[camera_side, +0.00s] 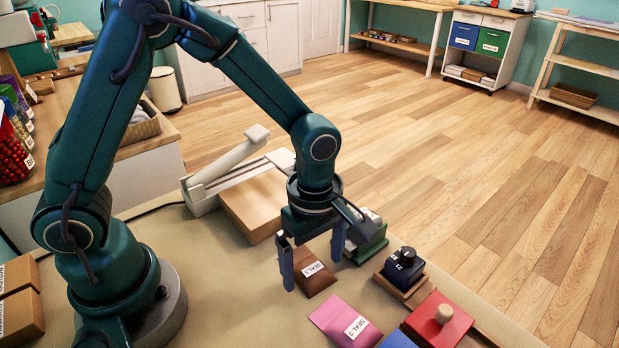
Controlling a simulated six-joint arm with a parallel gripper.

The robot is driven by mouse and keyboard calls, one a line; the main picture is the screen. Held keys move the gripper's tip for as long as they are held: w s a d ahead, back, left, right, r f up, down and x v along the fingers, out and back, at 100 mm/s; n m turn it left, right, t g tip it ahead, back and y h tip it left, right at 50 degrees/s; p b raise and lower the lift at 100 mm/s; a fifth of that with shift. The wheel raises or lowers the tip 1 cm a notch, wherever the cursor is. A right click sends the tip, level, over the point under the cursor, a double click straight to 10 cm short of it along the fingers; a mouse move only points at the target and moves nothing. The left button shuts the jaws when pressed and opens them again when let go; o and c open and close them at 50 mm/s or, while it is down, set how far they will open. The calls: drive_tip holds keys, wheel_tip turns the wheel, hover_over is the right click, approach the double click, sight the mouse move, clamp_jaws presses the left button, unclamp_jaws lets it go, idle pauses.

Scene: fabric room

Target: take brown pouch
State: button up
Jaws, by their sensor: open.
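A brown pouch (315,276) with a white label reading SEAL 2 lies flat on the beige table top. My gripper (312,266) points down over it, with one finger on the left of the pouch and the other on its right. The fingers are apart and nothing is seen between them but the pouch below. I cannot tell whether the fingertips reach the pouch's height. Its upper edge is partly hidden by my gripper.
A pink pouch (340,317) lies just in front, with a blue item (397,341) beyond it. A green block (370,246), a dark stamp-like block (403,268) and a red block with a knob (436,330) stand at right. A heat sealer (225,180) and box (255,207) stand behind.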

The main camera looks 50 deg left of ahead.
drive_tip(key=shift+f, duration=0.4)
drive_tip(key=c, duration=1.4)
drive_tip(key=shift+r, duration=0.15)
